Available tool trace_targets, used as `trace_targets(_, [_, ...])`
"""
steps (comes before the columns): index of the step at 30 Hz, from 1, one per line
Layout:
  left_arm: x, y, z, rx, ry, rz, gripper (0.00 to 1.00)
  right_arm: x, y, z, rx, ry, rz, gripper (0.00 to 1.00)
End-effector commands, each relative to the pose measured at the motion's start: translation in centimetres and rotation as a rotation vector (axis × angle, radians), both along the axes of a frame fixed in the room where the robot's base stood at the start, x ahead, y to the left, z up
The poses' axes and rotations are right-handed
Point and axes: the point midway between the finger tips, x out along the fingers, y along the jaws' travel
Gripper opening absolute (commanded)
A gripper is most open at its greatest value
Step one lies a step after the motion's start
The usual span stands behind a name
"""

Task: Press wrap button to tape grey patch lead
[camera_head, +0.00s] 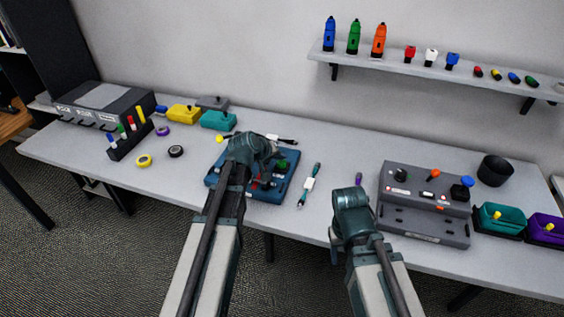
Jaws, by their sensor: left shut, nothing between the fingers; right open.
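A blue wrapping device (215,180) sits on the table in front of my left arm. A green button-like part (282,164) and some red parts show on its top; I cannot tell for sure which is the wrap button. My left gripper (256,152) is shut and empty over the device, and it and its arm hide much of the top. A dark lead with a pale end (283,139) lies at the device's back edge; I cannot tell whether it is the grey patch lead. My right gripper (350,208) is open over the front of the table, apart from the device.
A teal-and-dark lead with a white label (308,184) lies right of the device. A grey station (424,225) and teal (499,225) and purple (545,230) bins stand at the right. Tape rolls (144,161) and a marker rack (127,143) are at the left.

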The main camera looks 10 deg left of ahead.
Motion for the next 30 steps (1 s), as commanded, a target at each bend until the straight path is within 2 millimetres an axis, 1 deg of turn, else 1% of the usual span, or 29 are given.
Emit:
trace_targets(25, [-0.01,-0.01,-1.05,0.0,0.0,0.0,0.0,0.0,0.0,-1.05,0.0,0.0,0.0,0.5])
trace_targets(30, [-0.01,-0.01,-0.89,0.0,0.0,0.0,0.0,0.0,0.0,-0.89,0.0,0.0,0.0,0.5])
